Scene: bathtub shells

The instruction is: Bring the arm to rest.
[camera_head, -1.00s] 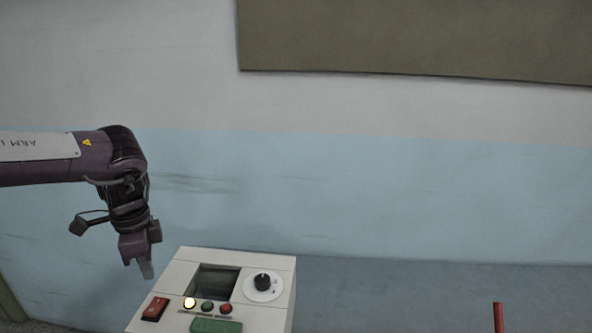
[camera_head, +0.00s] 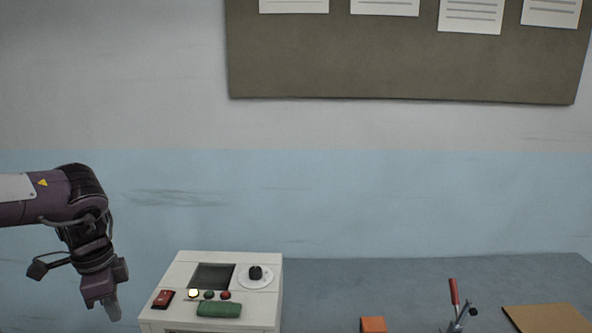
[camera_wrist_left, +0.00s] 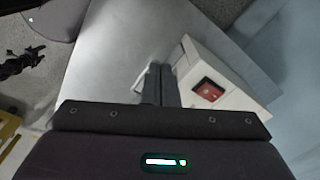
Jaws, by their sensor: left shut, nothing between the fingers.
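My left gripper (camera_head: 113,309) hangs at the left of the head view, pointing down, to the left of a white control box and apart from it. Its fingers are shut with nothing between them. In the left wrist view the shut fingers (camera_wrist_left: 159,84) show above a grey surface, beside the white box. My right gripper is not in view.
The control box (camera_head: 163,276) has a red switch (camera_head: 163,299), a dark screen, a black knob and a green bar. A red-handled tool (camera_head: 454,292), an orange block (camera_head: 373,325) and a brown board (camera_head: 547,318) lie on the grey-blue bench (camera_head: 330,280).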

